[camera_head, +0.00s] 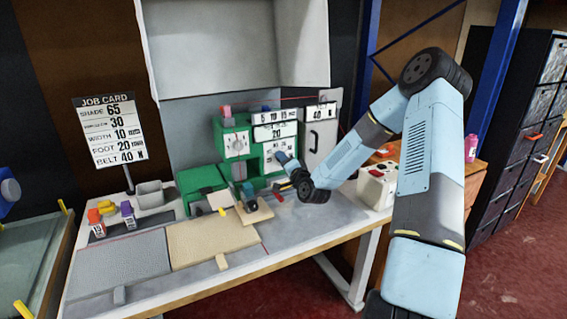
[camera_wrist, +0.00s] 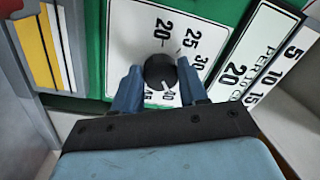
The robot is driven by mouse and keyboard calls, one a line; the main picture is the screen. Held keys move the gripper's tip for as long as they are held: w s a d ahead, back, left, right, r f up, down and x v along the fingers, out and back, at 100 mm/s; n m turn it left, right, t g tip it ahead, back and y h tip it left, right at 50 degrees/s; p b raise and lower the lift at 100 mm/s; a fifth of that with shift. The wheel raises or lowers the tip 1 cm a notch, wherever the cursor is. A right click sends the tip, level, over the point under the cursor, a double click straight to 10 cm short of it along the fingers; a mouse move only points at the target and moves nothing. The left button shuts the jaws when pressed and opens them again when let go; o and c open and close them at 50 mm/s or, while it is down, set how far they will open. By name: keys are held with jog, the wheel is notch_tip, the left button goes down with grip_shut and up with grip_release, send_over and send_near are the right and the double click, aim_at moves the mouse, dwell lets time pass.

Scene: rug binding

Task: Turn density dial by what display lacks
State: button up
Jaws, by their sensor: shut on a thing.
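The black density dial (camera_wrist: 160,70) sits on a white plate (camera_wrist: 145,48) on the front of the green machine (camera_head: 198,180). Numbers from 20 to 45 ring it; I cannot tell exactly where its pointer stands. My gripper (camera_wrist: 160,78) has one blue finger on each side of the dial and is shut on it. A display (camera_wrist: 236,70) right of the dial reads 20, with "PER 10" lettering. The job card (camera_head: 108,130) lists 65, 30, 10, 20 and 40; the label beside 30 is too small to read.
Another white dial (camera_head: 236,145) is on the machine at left. A grey panel (camera_head: 318,140) with a handle stands at right. A tan rug piece (camera_head: 205,240) and a grey one (camera_head: 120,265) lie on the bench. A white box (camera_head: 376,187) is at the bench's right end.

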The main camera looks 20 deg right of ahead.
jog(key=shift+d+f+m, duration=0.1)
jog(key=shift+d+m, duration=0.05)
jog(key=shift+m, duration=0.55)
jog(key=o, duration=0.8)
jog(key=shift+o, duration=1.3)
jog(key=v, duration=1.3)
jog(key=shift+s, duration=0.45)
